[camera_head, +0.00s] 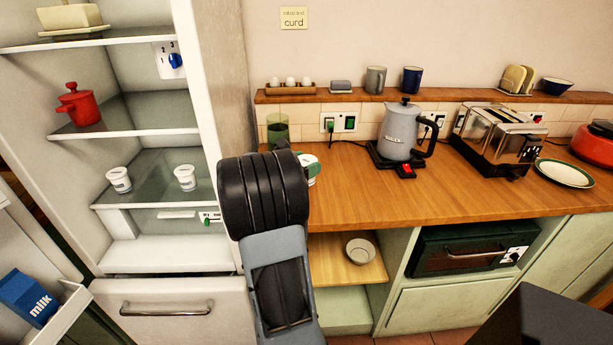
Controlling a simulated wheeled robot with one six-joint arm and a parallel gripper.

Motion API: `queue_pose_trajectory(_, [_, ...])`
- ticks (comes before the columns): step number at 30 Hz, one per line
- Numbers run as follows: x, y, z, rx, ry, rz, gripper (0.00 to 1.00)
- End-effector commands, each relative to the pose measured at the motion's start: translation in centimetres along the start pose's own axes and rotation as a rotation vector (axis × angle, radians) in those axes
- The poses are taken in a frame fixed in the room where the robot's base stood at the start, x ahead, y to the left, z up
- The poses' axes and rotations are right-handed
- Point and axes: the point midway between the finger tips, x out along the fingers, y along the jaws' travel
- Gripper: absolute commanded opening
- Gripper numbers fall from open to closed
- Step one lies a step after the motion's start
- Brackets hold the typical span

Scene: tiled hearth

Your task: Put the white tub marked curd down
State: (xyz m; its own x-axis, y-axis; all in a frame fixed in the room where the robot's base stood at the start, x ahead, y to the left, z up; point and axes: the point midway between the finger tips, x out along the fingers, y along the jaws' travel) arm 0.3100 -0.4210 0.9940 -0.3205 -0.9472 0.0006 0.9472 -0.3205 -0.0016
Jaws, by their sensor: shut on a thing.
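My gripper (305,165) is over the left end of the wooden counter (400,195), largely hidden behind my own arm. It is shut on a white tub (311,174), of which only a part of the rim and side shows. Its marking is hidden, and I cannot tell whether its base touches the counter. Two more white tubs with dark print stand on the lower glass shelf of the open fridge, one at the left (119,180) and one at the right (185,178). Their print is too small to read.
A green glass (277,129) stands just behind my gripper. A grey kettle (400,132) on its base, a toaster (497,139) and a plate (564,173) stand farther right. The counter's front middle is clear. A bowl (360,251) sits on a shelf below.

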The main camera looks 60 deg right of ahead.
Motion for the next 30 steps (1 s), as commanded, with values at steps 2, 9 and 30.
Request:
queue_pose_trajectory(2, [0.3,0.2,-0.4,0.0,-0.001,0.0,0.41])
queue_pose_trajectory(9, [0.8,0.5,-1.3,-0.001,0.0,0.001,0.41])
queue_pose_trajectory(30, [1.0,0.7,-5.1,0.0,-0.001,0.003,0.41])
